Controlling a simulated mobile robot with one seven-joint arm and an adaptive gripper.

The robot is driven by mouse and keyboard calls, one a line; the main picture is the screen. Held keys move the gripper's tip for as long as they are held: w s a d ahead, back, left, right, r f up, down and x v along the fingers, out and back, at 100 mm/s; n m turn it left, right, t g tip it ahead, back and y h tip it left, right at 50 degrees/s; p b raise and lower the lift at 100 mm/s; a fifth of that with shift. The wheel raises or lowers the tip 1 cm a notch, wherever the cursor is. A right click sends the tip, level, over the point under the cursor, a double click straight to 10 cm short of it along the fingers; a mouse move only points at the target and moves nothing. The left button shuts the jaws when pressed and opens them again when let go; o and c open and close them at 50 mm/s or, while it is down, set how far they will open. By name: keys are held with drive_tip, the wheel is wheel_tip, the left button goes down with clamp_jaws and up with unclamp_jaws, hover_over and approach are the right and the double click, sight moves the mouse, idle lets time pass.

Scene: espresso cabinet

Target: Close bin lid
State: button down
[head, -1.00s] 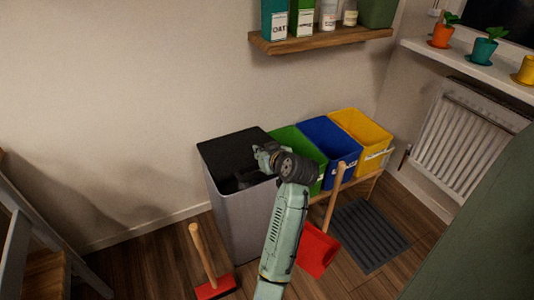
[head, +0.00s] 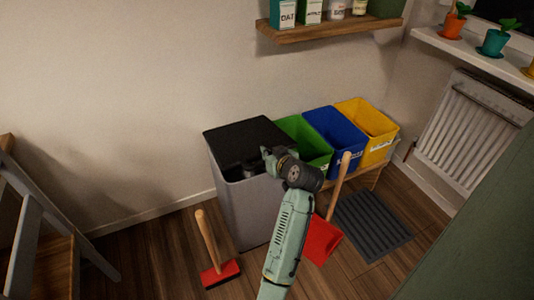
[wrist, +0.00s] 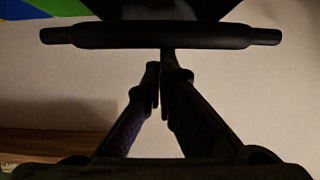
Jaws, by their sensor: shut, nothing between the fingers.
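The bin (head: 239,206) is a tall grey box at the wall, below the shelf. Its black lid (head: 243,135) is on top, with a dark gap below its front edge, so it looks partly raised. My gripper (head: 250,167) is at this gap in the head view, small and dark against it. In the wrist view my gripper (wrist: 160,72) has its fingers together and empty. A dark horizontal bar (wrist: 160,36) crosses just beyond the fingertips, perhaps part of the lid. I cannot tell whether the fingers touch it.
Green (head: 304,137), blue (head: 345,150) and yellow (head: 375,140) open bins stand close at the right. A red broom (head: 321,240) leans in front of them, and a red brush (head: 221,273) stands on the floor. A wooden shelf (head: 330,30) hangs above.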

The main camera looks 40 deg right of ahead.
wheel_tip(320, 180, down, 9)
drive_tip(key=s+t+b, duration=0.1)
drive_tip(key=s+b, duration=0.1)
drive_tip(key=b, duration=0.5)
drive_tip(key=shift+a+r, duration=0.15)
drive_tip(key=shift+a, duration=0.1)
drive_tip(key=w+r+p, duration=0.1)
drive_tip(key=w+r, duration=0.1)
drive_tip(key=r, duration=0.1)
drive_tip(key=r+p, duration=0.1)
drive_tip(key=r, duration=0.1)
drive_tip(key=shift+w+d+p, duration=0.15)
drive_tip(key=shift+w+p, duration=0.2)
drive_tip(key=shift+w, duration=0.05)
drive_tip(key=f+b+v, duration=0.2)
drive_tip(key=v, duration=0.8)
drive_tip(key=shift+s, duration=0.4)
drive_tip(key=shift+w+r, duration=0.1)
